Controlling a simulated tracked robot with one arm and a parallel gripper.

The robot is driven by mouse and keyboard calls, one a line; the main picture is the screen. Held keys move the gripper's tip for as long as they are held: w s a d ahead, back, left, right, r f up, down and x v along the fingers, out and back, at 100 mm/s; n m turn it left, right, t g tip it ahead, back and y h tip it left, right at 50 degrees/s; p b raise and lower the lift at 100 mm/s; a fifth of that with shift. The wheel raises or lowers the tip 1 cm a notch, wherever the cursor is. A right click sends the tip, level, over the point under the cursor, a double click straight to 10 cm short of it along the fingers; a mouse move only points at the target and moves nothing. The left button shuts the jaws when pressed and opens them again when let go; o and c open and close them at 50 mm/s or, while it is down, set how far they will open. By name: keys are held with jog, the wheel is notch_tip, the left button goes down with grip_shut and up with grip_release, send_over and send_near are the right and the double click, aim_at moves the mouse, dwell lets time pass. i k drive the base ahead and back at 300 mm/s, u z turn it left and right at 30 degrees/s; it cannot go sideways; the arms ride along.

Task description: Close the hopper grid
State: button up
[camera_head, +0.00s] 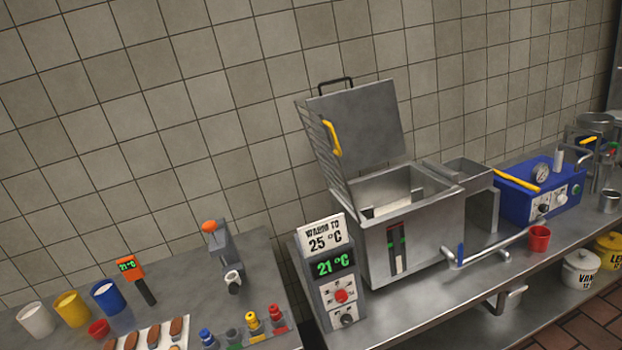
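The steel hopper (428,240) stands on the metal counter right of center, with its top open. Its grid (319,138) stands raised at the hopper's left rear, seen nearly edge-on, with a yellow handle (333,138) on it. A flat steel lid (362,125) with a dark handle on its top edge also stands upright behind the opening. Something pale lies inside the hopper, but its nature is unclear. My gripper is not in view.
A control box (338,290) reading 21 °C, with a "warm to 25 °C" sign, stands at the hopper's front left. A blue-handled lever (484,252) juts out in front. A blue gauge box (540,195) and red cup (539,239) stand right. Cups and bottles occupy the left table.

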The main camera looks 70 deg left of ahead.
aim_at(337, 153)
jog(key=u, duration=1.5)
jog(key=k, duration=1.1)
jog(key=u, duration=0.5)
jog(key=i, duration=2.05)
jog(key=z, duration=0.5)
